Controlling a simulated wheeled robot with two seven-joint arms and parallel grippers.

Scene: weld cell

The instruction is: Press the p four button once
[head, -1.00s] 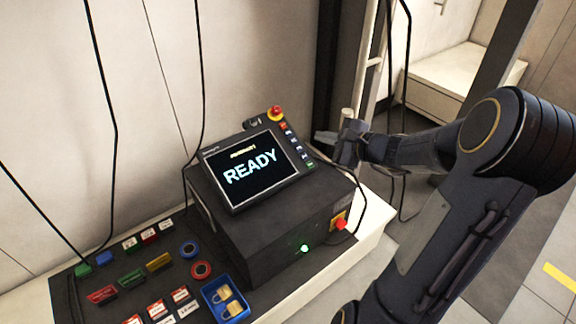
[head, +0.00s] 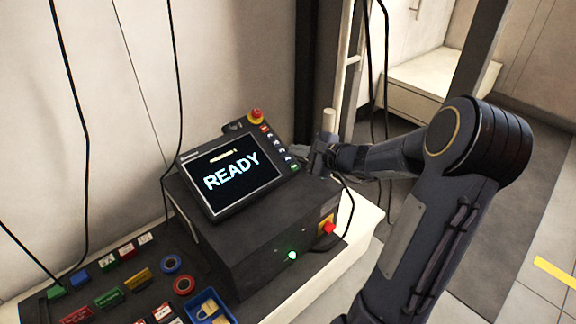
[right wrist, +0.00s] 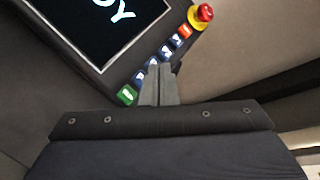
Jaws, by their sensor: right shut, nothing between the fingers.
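The control panel (head: 229,178) has a screen reading READY. A column of small buttons runs down its right side: an orange-red one at the top, several blue ones (head: 280,150) and a green one (head: 294,167) at the bottom. Their labels are too small to read, so I cannot tell which is p four. My right gripper (head: 300,149) is shut and empty, beside the column. In the right wrist view its fingertips (right wrist: 158,70) overlap the blue buttons (right wrist: 141,77) and partly hide them; I cannot tell whether they touch. My left gripper is not in view.
A red emergency stop (head: 256,116) stands above the button column. The dark box (head: 268,231) under the panel has a red knob (head: 328,228) and a green light. Coloured tags, padlocks and a blue tray (head: 209,307) lie at the lower left. Cables hang around the panel.

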